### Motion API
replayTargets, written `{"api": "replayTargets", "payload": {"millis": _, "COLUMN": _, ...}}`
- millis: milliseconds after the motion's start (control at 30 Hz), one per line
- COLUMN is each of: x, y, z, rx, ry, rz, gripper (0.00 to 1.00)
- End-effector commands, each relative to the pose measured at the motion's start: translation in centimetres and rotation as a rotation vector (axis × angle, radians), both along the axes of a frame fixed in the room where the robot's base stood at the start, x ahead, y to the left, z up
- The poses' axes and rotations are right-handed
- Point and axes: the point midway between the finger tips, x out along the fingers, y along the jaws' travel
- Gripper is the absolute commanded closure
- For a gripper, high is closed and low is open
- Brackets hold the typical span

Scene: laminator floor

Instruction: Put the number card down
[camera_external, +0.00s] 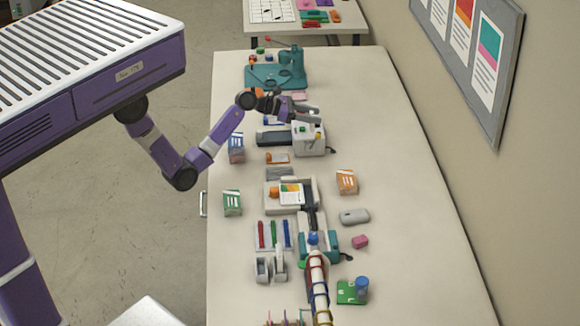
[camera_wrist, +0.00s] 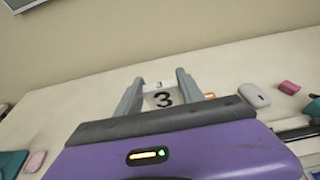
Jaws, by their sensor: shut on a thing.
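The number card (camera_wrist: 163,99), white with a black 3, shows between the two grey fingers of my gripper (camera_wrist: 159,90) in the wrist view. My gripper is shut on it. In the external view my gripper (camera_external: 312,113) is over the back part of the table, by the white machine (camera_external: 310,140). I cannot make out the card in the external view. How high the card is above the table is hard to tell.
The long table (camera_external: 400,130) is clear along its right side. A teal press (camera_external: 277,75) stands at the back. Card boxes, a grey mouse-like object (camera_external: 354,216) and a pink block (camera_external: 360,242) lie nearer. A wall (camera_external: 400,60) borders the right.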

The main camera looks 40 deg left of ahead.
Motion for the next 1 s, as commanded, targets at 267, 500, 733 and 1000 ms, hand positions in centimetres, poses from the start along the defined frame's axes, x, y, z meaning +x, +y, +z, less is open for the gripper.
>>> {"api": "replayTargets", "payload": {"millis": 267, "x": -0.2, "y": 3.0, "z": -2.1, "rx": 0.001, "ry": 0.004, "rz": 0.044, "gripper": 0.95}}
{"api": "replayTargets", "payload": {"millis": 500, "x": -5.5, "y": 11.1, "z": -4.4, "rx": 0.001, "ry": 0.001, "rz": 0.125, "gripper": 0.95}}
{"api": "replayTargets", "payload": {"millis": 733, "x": -14.2, "y": 15.5, "z": -2.7, "rx": 0.001, "ry": -0.003, "rz": 0.114, "gripper": 0.95}}
{"api": "replayTargets", "payload": {"millis": 1000, "x": -19.4, "y": 14.5, "z": 0.5, "rx": 0.001, "ry": -0.003, "rz": 0.026, "gripper": 0.95}}
